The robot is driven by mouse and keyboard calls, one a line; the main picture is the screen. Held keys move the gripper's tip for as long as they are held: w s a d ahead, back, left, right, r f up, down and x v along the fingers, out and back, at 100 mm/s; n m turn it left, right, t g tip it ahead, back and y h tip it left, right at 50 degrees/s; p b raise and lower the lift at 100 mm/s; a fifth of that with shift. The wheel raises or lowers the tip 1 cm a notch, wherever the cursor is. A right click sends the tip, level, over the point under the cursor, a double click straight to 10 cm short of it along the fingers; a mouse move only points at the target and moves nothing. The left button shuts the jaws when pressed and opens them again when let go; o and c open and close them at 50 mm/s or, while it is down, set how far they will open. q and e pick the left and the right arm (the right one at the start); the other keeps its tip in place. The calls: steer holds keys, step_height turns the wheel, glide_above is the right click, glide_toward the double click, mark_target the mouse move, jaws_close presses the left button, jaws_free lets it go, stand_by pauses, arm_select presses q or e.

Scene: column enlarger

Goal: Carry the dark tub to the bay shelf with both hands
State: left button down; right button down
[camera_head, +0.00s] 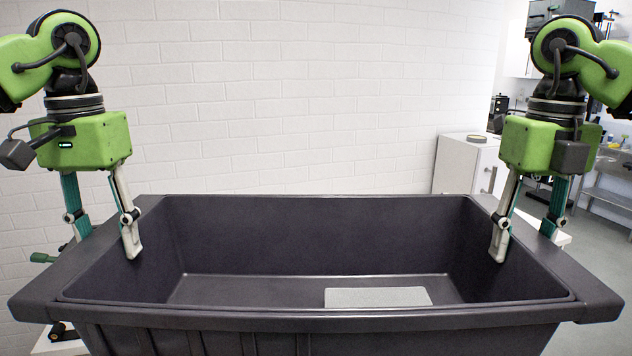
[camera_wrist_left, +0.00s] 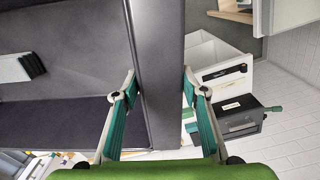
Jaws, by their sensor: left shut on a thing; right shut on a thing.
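The dark tub (camera_head: 330,232) is a wide, open grey-black box that fills the lower middle of the head view. It looks about level. My left gripper (camera_head: 104,236) is shut on its left rim, one finger inside the wall and the other outside. The left wrist view shows the tub's rim (camera_wrist_left: 157,50) between the fingers of the left gripper (camera_wrist_left: 160,84). My right gripper (camera_head: 525,238) is shut on the right rim the same way. The tub's underside is hidden. I cannot tell which surface is the bay shelf.
A light grey flat piece (camera_head: 378,297) lies on the tub's floor. A white brick wall (camera_head: 300,90) stands behind. A white cabinet (camera_head: 466,165) is at the back right, with metal shelving (camera_head: 606,188) beyond. A black device (camera_wrist_left: 240,118) with a green handle is outside the tub's left side.

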mark_target(140, 203)
arm_select(q)
steer(key=shift+a, duration=0.15)
arm_select(e)
steer(key=shift+w+d, duration=0.1)
steer(key=shift+d, duration=0.05)
